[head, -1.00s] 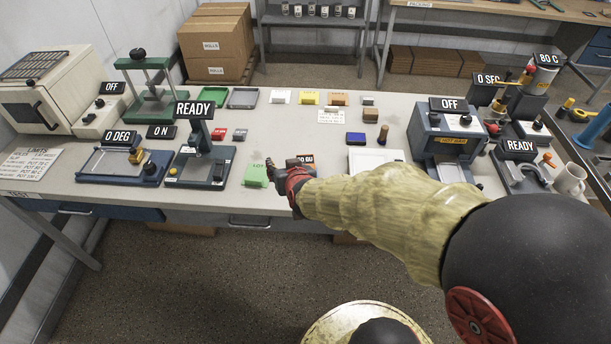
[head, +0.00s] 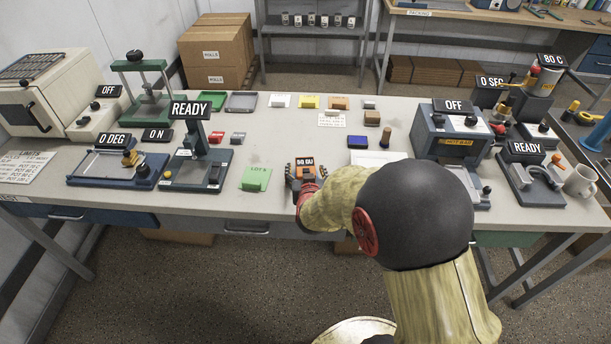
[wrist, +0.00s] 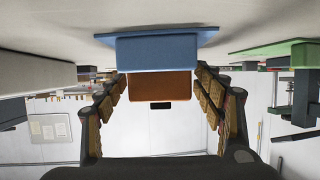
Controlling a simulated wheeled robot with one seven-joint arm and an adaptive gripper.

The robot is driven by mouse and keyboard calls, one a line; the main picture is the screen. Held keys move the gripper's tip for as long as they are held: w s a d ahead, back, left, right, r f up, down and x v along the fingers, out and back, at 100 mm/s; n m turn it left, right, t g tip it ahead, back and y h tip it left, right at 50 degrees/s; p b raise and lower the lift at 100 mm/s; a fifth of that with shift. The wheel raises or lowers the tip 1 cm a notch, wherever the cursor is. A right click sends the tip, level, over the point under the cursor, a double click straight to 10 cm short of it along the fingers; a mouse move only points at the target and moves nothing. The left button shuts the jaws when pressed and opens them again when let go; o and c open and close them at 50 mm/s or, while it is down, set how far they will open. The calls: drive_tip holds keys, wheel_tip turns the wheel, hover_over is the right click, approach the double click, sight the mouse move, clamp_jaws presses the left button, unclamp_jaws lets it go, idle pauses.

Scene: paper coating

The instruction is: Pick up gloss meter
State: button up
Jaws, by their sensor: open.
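The gloss meter (head: 305,172) appears to be the small orange block under the black "50 GU" readout, near the table's front edge in the head view. In the inverted wrist view the orange block (wrist: 155,86) sits centred between the finger lines, with a blue block (wrist: 157,51) on a blue plate above it in the picture. My gripper (wrist: 160,76) is open, its padded fingers on either side of the orange block with gaps showing. In the head view my gripper and forearm hide part of the meter. Contact cannot be told.
A green "LOTS" block (head: 256,178) stands close to the left of my gripper. A white sheet or panel (head: 376,158) lies to the right, partly behind my arm. The "READY" stand (head: 200,170) is farther left.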

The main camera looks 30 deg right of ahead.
drive_tip(key=shift+w+d+f, duration=0.15)
drive_tip(key=shift+w+d, duration=0.1)
drive_tip(key=shift+w, duration=0.3)
drive_tip(key=shift+c, duration=0.4)
drive_tip(key=c, duration=1.6)
drive_tip(key=shift+o, duration=0.2)
